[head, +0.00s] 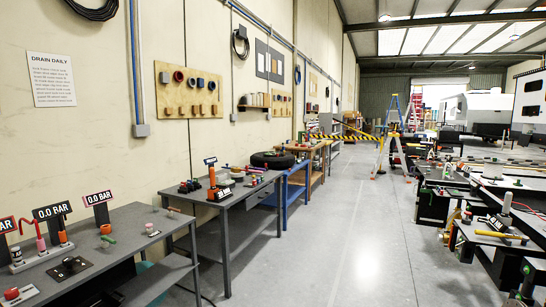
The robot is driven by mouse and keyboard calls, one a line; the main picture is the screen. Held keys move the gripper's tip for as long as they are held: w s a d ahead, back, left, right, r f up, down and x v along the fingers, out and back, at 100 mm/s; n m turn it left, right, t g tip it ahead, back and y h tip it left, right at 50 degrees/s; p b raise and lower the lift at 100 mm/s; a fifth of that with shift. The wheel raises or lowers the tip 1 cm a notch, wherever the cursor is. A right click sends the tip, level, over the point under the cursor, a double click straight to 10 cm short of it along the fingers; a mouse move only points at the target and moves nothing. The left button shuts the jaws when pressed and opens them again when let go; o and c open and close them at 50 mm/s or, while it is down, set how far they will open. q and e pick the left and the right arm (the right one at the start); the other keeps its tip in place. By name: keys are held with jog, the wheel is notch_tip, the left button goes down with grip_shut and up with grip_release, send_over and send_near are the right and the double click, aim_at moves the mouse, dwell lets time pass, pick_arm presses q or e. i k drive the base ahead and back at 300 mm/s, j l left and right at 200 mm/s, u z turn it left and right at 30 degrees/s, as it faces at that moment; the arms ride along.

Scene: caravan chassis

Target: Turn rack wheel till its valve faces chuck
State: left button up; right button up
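A dark tyre or wheel (273,159) lies flat on a bench along the left wall, in the middle distance of the head view. I cannot tell if it is the rack wheel, and its valve is too small to see. A near grey bench (130,240) carries "0.0 BAR" displays (99,198) with hose-like pink and orange parts (40,238) beside them. I cannot make out which part is the chuck. Neither of my grippers is in view.
A second grey bench (225,197) stands beyond the near one, then a blue-framed bench (295,190). Dark chassis-like structures with tools (490,215) line the right side. A yellow-black barrier (340,137) and stepladder (392,135) stand farther back. The grey floor aisle (345,245) is clear.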

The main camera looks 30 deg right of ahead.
aim_at(258, 159)
jog(key=i+l+z, duration=0.25)
jog(key=l+z, duration=0.15)
jog(key=i+l+z, duration=0.6)
jog(key=z, duration=0.25)
jog(key=i+z, duration=0.7)
jog(key=i, duration=1.7)
jog(key=i+j+u, duration=0.1)
jog(key=i+u, duration=0.25)
jog(key=i, duration=0.15)
jog(key=i+u, duration=0.35)
jog(key=i, duration=0.15)
jog(key=i+l+u, duration=0.25)
jog(key=i+u, duration=0.15)
jog(key=i+l+u, duration=0.35)
jog(key=i, duration=0.2)
jog(key=i+l+u, duration=0.35)
jog(key=i+l, duration=0.1)
jog(key=l, duration=0.05)
